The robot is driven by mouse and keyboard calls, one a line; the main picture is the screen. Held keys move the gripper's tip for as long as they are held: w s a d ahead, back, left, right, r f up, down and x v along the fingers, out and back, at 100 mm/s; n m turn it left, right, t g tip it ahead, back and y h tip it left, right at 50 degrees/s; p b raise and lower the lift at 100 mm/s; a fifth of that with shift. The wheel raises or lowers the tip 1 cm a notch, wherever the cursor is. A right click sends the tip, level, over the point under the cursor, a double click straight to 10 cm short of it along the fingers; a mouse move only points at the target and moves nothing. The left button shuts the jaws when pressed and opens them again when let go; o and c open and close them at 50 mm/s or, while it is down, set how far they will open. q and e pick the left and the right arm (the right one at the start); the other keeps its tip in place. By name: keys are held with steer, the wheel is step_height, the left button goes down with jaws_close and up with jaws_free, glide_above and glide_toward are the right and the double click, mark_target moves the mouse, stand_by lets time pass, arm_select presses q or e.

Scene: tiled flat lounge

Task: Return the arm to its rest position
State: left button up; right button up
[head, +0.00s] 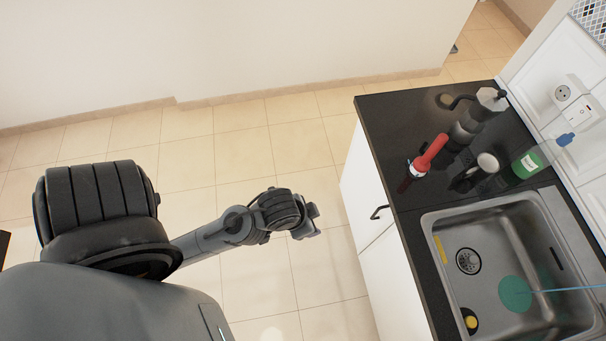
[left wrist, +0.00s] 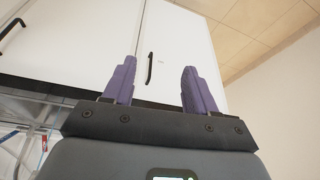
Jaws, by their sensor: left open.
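My left arm comes in from the left in the head view, and its gripper (head: 308,222) hangs over the tiled floor, left of the counter and apart from it. In the left wrist view the gripper (left wrist: 158,75) has two purple fingers spread wide, with nothing between them. The fingers point toward white cabinet doors (left wrist: 190,45) with black handles. No touching shows. My right gripper is not in view.
A black counter (head: 385,115) on white cabinets (head: 362,185) stands at the right. It carries a steel sink (head: 440,222), a red-handled item (head: 430,152), a green bottle (head: 528,165) and a moka-like pot (head: 490,98). The tiled floor (head: 240,165) left of it is clear up to the wall.

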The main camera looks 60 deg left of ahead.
arm_select(q)
steer(key=shift+s+r+g, duration=0.1)
steer(key=shift+s+g, duration=0.2)
steer(key=shift+s, duration=0.5)
step_height(320, 180, up, 27)
steer(key=p, duration=2.7)
step_height(320, 180, down, 37)
steer(key=b, duration=3.7)
steer(key=shift+f, duration=0.2)
